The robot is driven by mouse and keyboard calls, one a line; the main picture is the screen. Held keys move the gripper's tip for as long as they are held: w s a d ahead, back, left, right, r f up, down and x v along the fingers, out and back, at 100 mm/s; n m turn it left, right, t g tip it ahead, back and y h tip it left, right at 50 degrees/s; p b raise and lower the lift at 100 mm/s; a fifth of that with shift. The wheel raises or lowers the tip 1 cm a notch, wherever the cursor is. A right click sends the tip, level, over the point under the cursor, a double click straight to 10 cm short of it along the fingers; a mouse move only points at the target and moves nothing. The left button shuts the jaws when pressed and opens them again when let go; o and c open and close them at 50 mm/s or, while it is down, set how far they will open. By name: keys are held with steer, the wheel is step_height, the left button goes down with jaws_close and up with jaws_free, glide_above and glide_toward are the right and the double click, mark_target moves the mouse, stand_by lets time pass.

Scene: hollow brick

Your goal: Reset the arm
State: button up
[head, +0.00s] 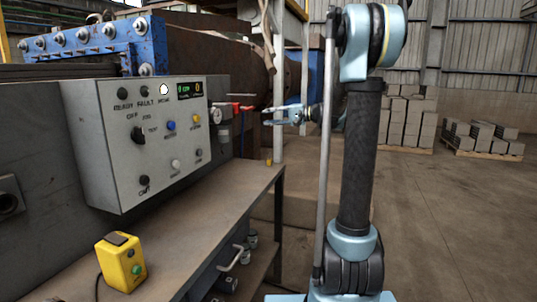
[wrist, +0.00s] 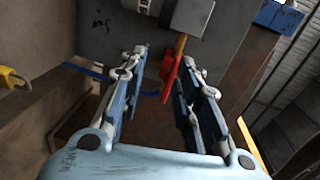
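My arm (head: 360,160) stands upright in the right half of the head view, with light blue joints and a dark tube. My gripper (head: 266,115) is at the far side of the arm, pointing left toward the control box. In the wrist view my gripper (wrist: 168,66) is open, its two fingers spread wide. A red lever (wrist: 169,76) on a yellowish stem shows between the fingers, closer to the right one. Whether it touches that finger I cannot tell. The red lever (head: 241,107) also shows in the head view beside the control box, just left of the fingertips.
The grey control box (head: 105,140) with knobs and a lit display stands at left above a bench (head: 215,200). A yellow button box (head: 122,260) sits on the bench. Pallets of bricks (head: 405,120) stand far right. The floor at right is clear.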

steer(key=s+d+f+n+g+h, duration=0.1)
steer(key=s+f+h, duration=0.1)
steer(key=s+f, duration=0.45)
steer(key=s+d+f+g+h, duration=0.1)
steer(key=s+f+h, duration=0.2)
steer(key=s, duration=0.6)
steer(key=s+d+f+n+h, duration=0.15)
steer(key=s+f, duration=0.25)
steer(key=s, duration=0.4)
steer(key=s+d+f+h, duration=0.4)
steer(key=s+d+f, duration=0.3)
steer(key=s+f, duration=0.1)
steer(key=s+d+f+n+g+h, duration=0.1)
steer(key=s+d+f+h, duration=0.4)
steer(key=s, duration=0.6)
step_height(320, 180, down, 4)
steer(key=shift+d+r, duration=0.2)
steer(key=shift+d, duration=0.75)
